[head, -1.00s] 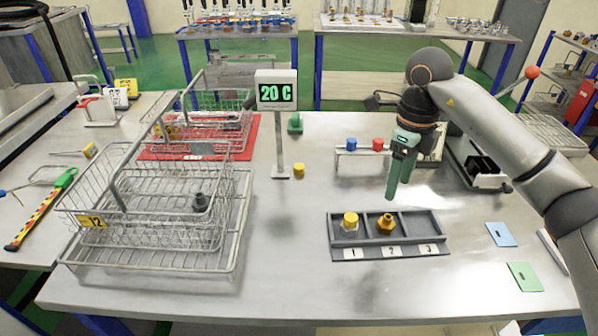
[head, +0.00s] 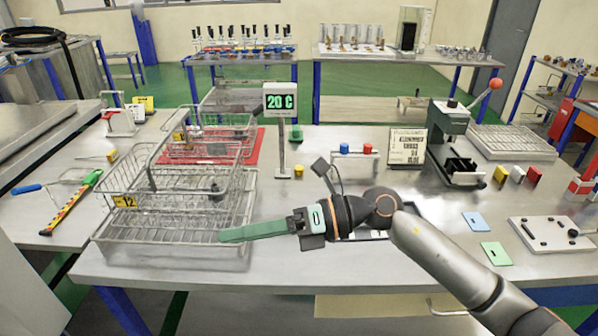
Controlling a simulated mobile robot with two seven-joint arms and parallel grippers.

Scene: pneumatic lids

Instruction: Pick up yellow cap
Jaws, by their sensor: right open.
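A small yellow cap (head: 298,171) stands on the steel table beside the base of the display post. My right gripper (head: 226,236) has long green fingers. It points left, with its tips in front of the right side of the wire basket, nearer to me than the cap and left of it. The fingers are seen side-on and nothing shows between them; the jaws are open. My right forearm and wrist hide most of the numbered grey tray, including the yellow-topped part in its slot 1. My left gripper is not in view.
A wire basket (head: 105,206) tagged 12 stands at left, with a red mat (head: 257,143) behind it. A "20 C" display (head: 280,101) rises above the cap. A small rack with blue and red caps (head: 367,149) stands right of it. Blue (head: 477,222) and green (head: 496,253) cards lie at right.

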